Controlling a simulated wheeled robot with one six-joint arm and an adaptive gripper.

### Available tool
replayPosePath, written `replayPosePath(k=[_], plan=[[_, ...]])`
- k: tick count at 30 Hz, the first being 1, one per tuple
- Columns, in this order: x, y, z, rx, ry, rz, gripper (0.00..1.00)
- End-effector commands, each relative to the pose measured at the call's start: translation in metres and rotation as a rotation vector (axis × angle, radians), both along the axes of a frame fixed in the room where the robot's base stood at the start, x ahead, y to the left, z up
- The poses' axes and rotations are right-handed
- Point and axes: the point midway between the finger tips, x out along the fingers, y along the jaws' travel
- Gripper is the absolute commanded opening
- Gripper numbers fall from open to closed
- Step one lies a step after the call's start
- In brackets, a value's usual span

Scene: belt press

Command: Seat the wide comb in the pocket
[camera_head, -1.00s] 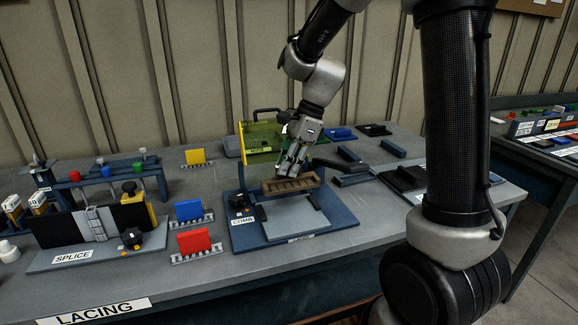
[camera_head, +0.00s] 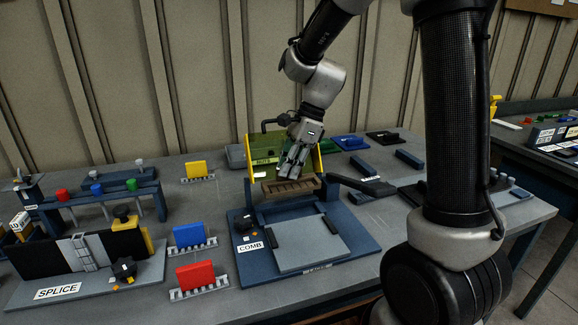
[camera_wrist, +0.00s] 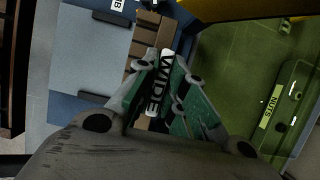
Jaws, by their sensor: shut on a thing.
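The wide comb (camera_head: 287,188) is a brown slotted bar; its white WIDE label (camera_wrist: 166,80) shows between the fingers in the wrist view. My gripper (camera_head: 293,170) is shut on it from above; the fingers also show in the wrist view (camera_wrist: 160,95). The comb hangs roughly level at the back of the blue fixture (camera_head: 352,246), which has a COMB label and a grey plate (camera_head: 305,249). In the wrist view the comb (camera_wrist: 146,35) lies between the grey plate and a green bin. The pocket is not clearly visible; contact between comb and fixture cannot be told.
The green NUTS bin (camera_head: 259,150) stands close behind the comb. A dark lever (camera_head: 362,185) reaches rightward beside the fixture. Blue (camera_head: 189,236), red (camera_head: 195,274) and yellow (camera_head: 195,169) blocks on toothed grey strips stand left.

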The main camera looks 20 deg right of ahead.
Motion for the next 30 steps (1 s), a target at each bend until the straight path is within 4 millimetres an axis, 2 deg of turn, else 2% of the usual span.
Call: replayPosePath(k=[18,30], plan=[[0.0,0.0,-0.055,0.001,0.001,-0.001,0.0],[0.0,0.0,-0.065,0.0,-0.001,0.001,0.0]])
